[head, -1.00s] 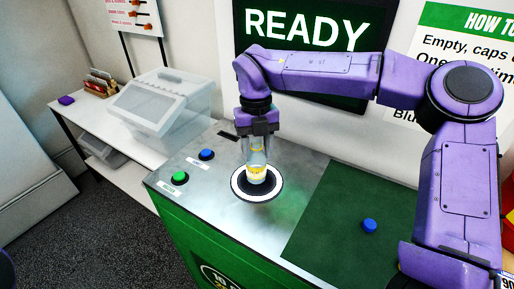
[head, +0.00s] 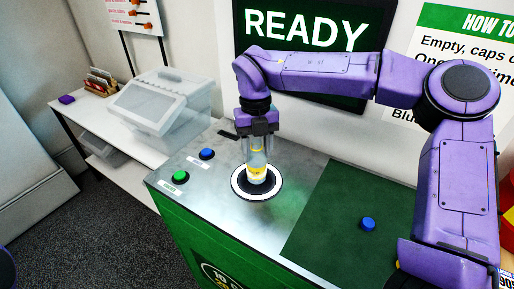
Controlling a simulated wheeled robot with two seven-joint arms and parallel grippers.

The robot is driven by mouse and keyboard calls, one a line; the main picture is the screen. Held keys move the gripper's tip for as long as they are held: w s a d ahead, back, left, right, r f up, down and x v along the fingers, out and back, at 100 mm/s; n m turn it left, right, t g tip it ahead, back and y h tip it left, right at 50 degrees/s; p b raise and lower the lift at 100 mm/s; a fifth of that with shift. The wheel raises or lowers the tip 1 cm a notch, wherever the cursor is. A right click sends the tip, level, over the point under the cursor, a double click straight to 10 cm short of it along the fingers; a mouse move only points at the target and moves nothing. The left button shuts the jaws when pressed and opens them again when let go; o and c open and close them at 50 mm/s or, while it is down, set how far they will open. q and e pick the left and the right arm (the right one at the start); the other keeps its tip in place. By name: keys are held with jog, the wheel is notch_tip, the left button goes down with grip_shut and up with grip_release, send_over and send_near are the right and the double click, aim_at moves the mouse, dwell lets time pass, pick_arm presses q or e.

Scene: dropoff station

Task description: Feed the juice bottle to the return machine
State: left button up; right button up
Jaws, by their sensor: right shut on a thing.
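The juice bottle (head: 257,170) is clear with a yellow and white label and stands upright over the round black opening with a white ring (head: 241,190) in the metal top of the return machine (head: 212,193). My right gripper (head: 258,142) points straight down and is shut on the upper part of the bottle. I cannot tell whether the bottle's base is at or just inside the opening. The screen (head: 305,35) behind reads READY. My left gripper is not in view.
A green button (head: 180,176) and a blue button (head: 207,154) sit left of the opening. A blue cap (head: 367,224) lies on the green mat (head: 325,235) at right. A white shelf (head: 95,118) with a clear bin (head: 160,106) stands at left.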

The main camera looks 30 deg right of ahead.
aim_at(257, 165)
jog(key=shift+f+b, duration=0.4)
jog(key=shift+f, duration=0.8)
dwell(1.6)
jog(key=shift+f, duration=0.1)
jog(key=shift+f+b, duration=1.05)
jog(key=shift+f, duration=0.45)
jog(key=shift+f, duration=0.1)
jog(key=o, duration=1.7)
